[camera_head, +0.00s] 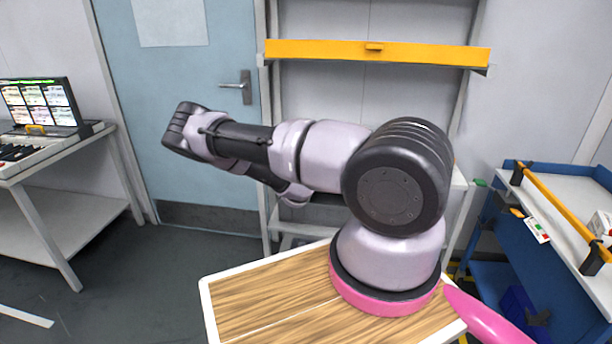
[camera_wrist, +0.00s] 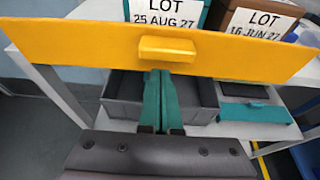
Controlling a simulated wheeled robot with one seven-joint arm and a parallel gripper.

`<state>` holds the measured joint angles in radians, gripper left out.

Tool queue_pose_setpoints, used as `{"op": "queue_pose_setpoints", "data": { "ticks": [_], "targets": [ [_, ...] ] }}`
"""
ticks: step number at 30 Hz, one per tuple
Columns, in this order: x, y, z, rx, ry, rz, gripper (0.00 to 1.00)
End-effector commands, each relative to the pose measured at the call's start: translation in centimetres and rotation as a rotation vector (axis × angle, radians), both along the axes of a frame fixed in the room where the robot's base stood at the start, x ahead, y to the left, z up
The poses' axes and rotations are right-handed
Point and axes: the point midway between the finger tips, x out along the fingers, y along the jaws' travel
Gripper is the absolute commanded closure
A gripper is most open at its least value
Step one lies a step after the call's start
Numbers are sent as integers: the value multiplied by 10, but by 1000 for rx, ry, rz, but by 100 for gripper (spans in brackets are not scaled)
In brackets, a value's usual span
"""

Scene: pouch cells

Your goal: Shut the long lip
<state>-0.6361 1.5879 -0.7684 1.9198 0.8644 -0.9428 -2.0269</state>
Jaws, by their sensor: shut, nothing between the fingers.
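The long lip is a yellow bar (camera_head: 420,54) across the front of the rack in the head view, with a small yellow handle (camera_head: 374,46) at its middle. In the wrist view the lip (camera_wrist: 70,42) spans almost the full width, and its handle (camera_wrist: 167,48) sticks out towards the camera. My gripper (camera_wrist: 160,76) shows there as two teal fingers, shut together and empty. Their tips appear just below the handle at the lip's lower edge. I cannot tell whether they touch it. My gripper is hidden in the head view.
Boxes labelled LOT 25 AUG 27 (camera_wrist: 165,18) and LOT 16 JUN 27 (camera_wrist: 262,22) show beyond the lip. Grey bins (camera_wrist: 122,92) and a teal box (camera_wrist: 255,112) sit lower. A blue cart (camera_head: 500,230) stands right, a bench (camera_head: 60,160) left. A blue door (camera_head: 170,90) is behind.

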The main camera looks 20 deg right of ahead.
Motion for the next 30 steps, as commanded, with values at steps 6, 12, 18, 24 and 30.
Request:
{"op": "queue_pose_setpoints", "data": {
  "ticks": [6,12,18,24,30],
  "targets": [
    [-17,4,-15,1,8,0,100],
    [-50,26,-2,0,9,1,100],
    [-73,41,7,2,8,-1,100],
    [-81,45,10,3,8,-3,100],
    [-82,47,13,79,-10,-59,100]
  ]
}}
